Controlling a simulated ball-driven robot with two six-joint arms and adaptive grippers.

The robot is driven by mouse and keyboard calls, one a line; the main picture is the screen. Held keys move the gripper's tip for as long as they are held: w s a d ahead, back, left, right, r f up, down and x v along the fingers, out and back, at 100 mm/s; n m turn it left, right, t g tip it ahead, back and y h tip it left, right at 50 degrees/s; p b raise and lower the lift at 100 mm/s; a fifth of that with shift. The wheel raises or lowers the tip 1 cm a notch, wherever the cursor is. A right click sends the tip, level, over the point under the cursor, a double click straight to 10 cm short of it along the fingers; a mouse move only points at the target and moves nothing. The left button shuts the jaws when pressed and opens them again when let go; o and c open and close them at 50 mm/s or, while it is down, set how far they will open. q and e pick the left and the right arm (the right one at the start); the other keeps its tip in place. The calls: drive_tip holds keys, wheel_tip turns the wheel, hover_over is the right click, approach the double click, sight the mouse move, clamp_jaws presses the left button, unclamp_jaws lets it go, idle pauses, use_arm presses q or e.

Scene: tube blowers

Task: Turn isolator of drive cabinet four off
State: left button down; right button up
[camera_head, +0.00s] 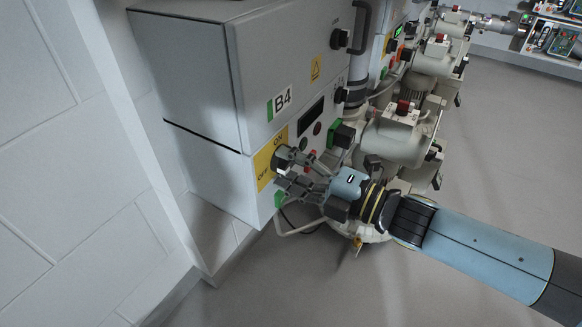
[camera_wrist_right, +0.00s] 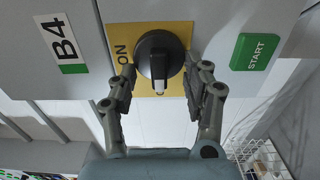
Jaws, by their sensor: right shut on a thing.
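Drive cabinet B4 (camera_head: 237,72) stands at left centre, its name label also showing in the right wrist view (camera_wrist_right: 62,42). Its isolator is a round black knob (camera_wrist_right: 158,57) on a yellow plate (camera_wrist_right: 186,31) marked ON; the head view also shows OFF on this plate (camera_head: 261,166). In the right wrist view the knob's grip bar has a white mark pointing down the picture, while ON lies to its left. My right gripper (camera_head: 281,168) is shut on the isolator knob, one finger on each side in the right wrist view (camera_wrist_right: 160,88). My left gripper is out of view.
A green START button (camera_wrist_right: 254,52) sits right of the knob in the right wrist view. Beige blower machinery (camera_head: 396,135) with pipes stands close to the right of the cabinet. A white wall (camera_head: 60,150) is on the left. Grey floor (camera_head: 500,150) lies open at right.

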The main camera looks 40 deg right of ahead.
drive_tip(key=o, duration=1.1)
drive_tip(key=shift+o, duration=0.2)
drive_tip(key=v, duration=1.2)
drive_tip(key=shift+w+r, duration=0.1)
drive_tip(key=shift+r, duration=0.05)
